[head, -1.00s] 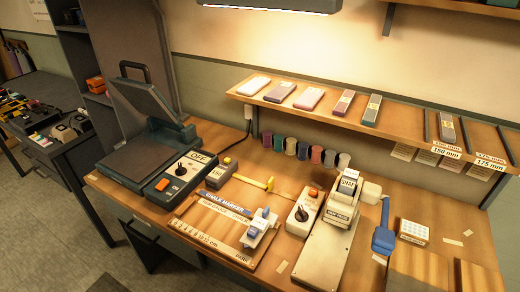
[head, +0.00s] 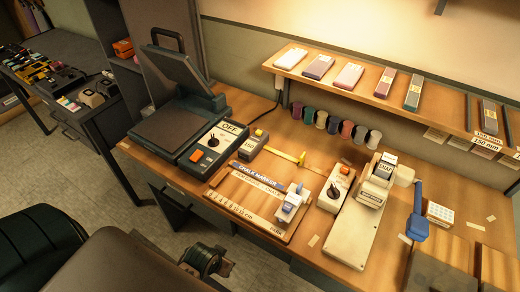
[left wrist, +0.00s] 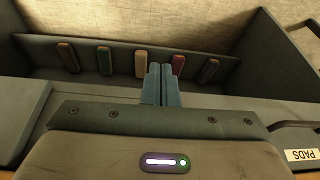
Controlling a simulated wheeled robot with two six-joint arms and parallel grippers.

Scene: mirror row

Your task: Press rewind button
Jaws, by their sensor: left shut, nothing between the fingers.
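No button with a readable rewind label shows. In the head view, an orange button (head: 197,158) sits on the control panel of the dark press (head: 168,135), near a black knob and an OFF label. A pale control box (head: 334,192) with a black knob stands beside the pale sealing machine (head: 350,232). My left gripper (left wrist: 161,70) is shut and empty in the left wrist view, away from these buttons. My right gripper is not in view.
In the left wrist view, several coloured pads (left wrist: 140,63) stand in a dark bin behind the fingers, with a PADS label (left wrist: 302,155) at right. In the head view, a chalk marker board (head: 250,205) and a blue-handled tool (head: 418,215) lie on the wooden bench.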

